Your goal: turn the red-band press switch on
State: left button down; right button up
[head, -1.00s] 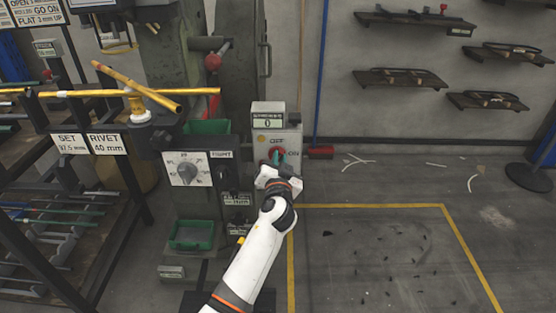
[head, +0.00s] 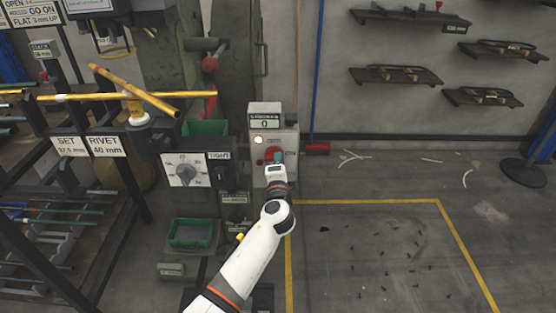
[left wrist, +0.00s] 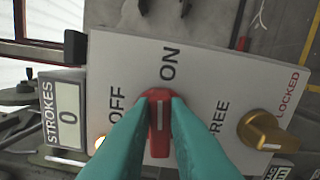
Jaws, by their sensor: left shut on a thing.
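The switch box (head: 288,118) stands on the right side of the press (head: 237,85). Its red rotary switch (left wrist: 160,120) has OFF and ON marks, and its white line points toward ON in the left wrist view. My left gripper (head: 277,158) is shut on this red switch. Its two teal fingers (left wrist: 160,125) press on both sides of the knob and hide part of it. A lamp (head: 259,139) on the box is lit; its glow also shows in the left wrist view (left wrist: 99,142). The STROKES display (left wrist: 68,105) reads 0. My right gripper is out of view.
A brass knob (left wrist: 265,132) marked FREE and LOCKED sits beside the red switch. A dial panel (head: 188,170) and green trays (head: 192,232) are left of the box. A rack (head: 60,215) with yellow bars is at left.

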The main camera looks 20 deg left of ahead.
pick_arm(q)
jog(key=shift+m, duration=1.1)
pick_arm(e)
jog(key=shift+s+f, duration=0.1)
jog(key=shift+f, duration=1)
pick_arm(q)
jog(key=c, duration=1.4)
grip_release()
jog(key=shift+f, duration=0.1)
jog(key=p+v, duration=0.1)
jog(key=v, duration=1.1)
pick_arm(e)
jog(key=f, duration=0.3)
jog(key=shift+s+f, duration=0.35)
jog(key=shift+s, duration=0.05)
